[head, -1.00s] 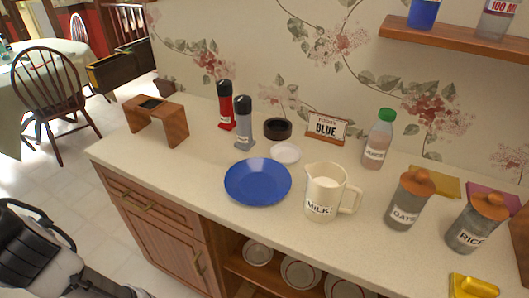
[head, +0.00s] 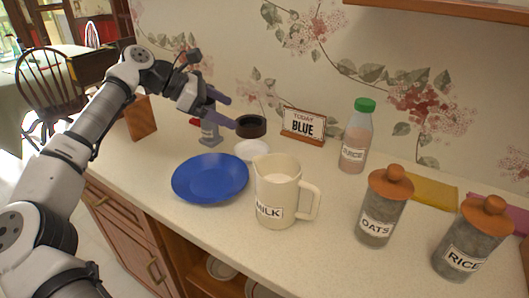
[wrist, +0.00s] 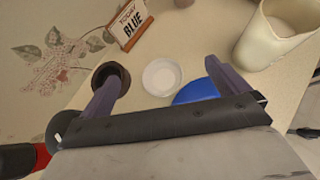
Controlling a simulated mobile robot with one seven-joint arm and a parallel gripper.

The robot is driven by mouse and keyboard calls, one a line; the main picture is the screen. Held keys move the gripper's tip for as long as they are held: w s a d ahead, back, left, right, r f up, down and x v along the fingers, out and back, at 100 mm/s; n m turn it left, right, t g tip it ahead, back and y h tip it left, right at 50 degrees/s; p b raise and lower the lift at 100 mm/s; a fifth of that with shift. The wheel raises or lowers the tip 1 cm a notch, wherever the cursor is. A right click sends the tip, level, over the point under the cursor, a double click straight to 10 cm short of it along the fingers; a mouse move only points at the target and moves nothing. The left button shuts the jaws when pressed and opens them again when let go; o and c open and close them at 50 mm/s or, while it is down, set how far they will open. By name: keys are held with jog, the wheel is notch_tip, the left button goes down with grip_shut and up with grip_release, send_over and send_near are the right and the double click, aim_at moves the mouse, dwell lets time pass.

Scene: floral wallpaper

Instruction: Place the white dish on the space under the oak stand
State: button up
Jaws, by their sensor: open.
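The white dish (head: 252,150) is small and round. It lies on the counter between the blue plate, the dark bowl and the milk jug, and in the wrist view the dish (wrist: 161,77) shows between my finger tips, farther off. My gripper (head: 222,112) is open and empty, above the counter to the upper left of the dish. Its fingers (wrist: 160,80) are spread in the wrist view. The oak stand (head: 142,118) is at the counter's left end. My arm hides most of it, including the space under it.
A blue plate (head: 210,178), a milk jug (head: 279,192) and a dark bowl (head: 251,126) surround the dish. A BLUE sign (head: 303,125) stands behind. A shelf (head: 470,8) overhangs at upper right.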

jog(key=a+f+y, duration=0.2)
jog(key=a+f, duration=0.2)
jog(key=shift+w+a, duration=0.15)
send_near(258, 154)
jog(key=shift+f, duration=0.45)
jog(key=p+x, duration=0.1)
jog(key=x, duration=0.3)
jog(key=shift+w+d+p, duration=0.1)
jog(key=shift+d+p, duration=0.3)
jog(key=shift+d, duration=0.1)
jog(key=shift+d+f, duration=0.2)
jog(key=shift+f, duration=0.1)
jog(key=shift+c, duration=0.4)
jog(key=c, duration=0.7)
jog(key=shift+r, duration=0.1)
jog(key=shift+c, duration=0.2)
